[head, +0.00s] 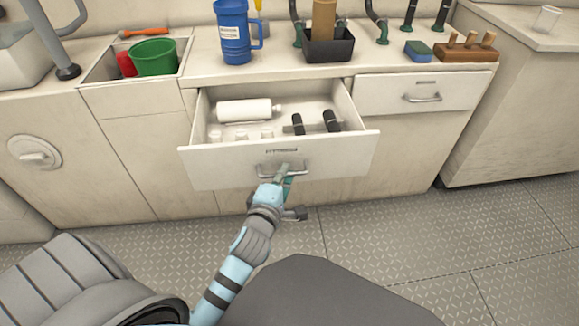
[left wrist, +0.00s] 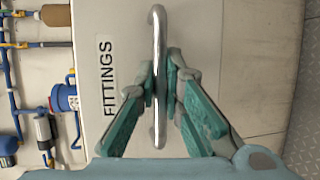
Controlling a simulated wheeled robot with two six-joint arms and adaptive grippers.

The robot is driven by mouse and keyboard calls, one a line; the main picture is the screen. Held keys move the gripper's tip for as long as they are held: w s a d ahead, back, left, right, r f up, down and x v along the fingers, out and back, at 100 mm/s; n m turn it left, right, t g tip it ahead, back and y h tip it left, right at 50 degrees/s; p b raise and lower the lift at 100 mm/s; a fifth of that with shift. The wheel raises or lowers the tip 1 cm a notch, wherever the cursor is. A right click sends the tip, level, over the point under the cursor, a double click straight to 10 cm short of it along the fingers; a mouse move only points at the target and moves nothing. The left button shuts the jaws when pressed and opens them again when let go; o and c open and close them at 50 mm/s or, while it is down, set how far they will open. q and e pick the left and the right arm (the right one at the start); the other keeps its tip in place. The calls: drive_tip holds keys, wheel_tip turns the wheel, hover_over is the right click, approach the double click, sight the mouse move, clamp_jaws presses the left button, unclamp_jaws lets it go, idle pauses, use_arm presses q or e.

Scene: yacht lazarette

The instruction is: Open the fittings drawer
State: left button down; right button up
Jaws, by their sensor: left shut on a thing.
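The fittings drawer (head: 230,170) is pulled out from the counter, its inside showing. A white bottle (head: 243,110), several small white pieces and two black-handled things (head: 331,121) lie in it. Its metal bar handle (head: 298,173) is on the front, below a small label; the left wrist view shows the handle (left wrist: 160,30) next to the word FITTINGS (left wrist: 107,77). My left gripper (head: 284,174) is shut on the handle, its teal fingers on both sides of the bar in the left wrist view (left wrist: 163,85). My right gripper is not in view.
A second drawer (head: 385,93) to the right is shut. The plated floor (head: 400,230) before the drawer is clear.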

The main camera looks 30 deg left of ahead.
use_arm(q)
drive_tip(key=shift+s+d, duration=0.1)
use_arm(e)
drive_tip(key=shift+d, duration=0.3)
use_arm(q)
drive_tip(key=c, duration=2)
unclamp_jaws()
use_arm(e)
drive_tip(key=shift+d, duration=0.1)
use_arm(q)
drive_tip(key=shift+o, duration=0.2)
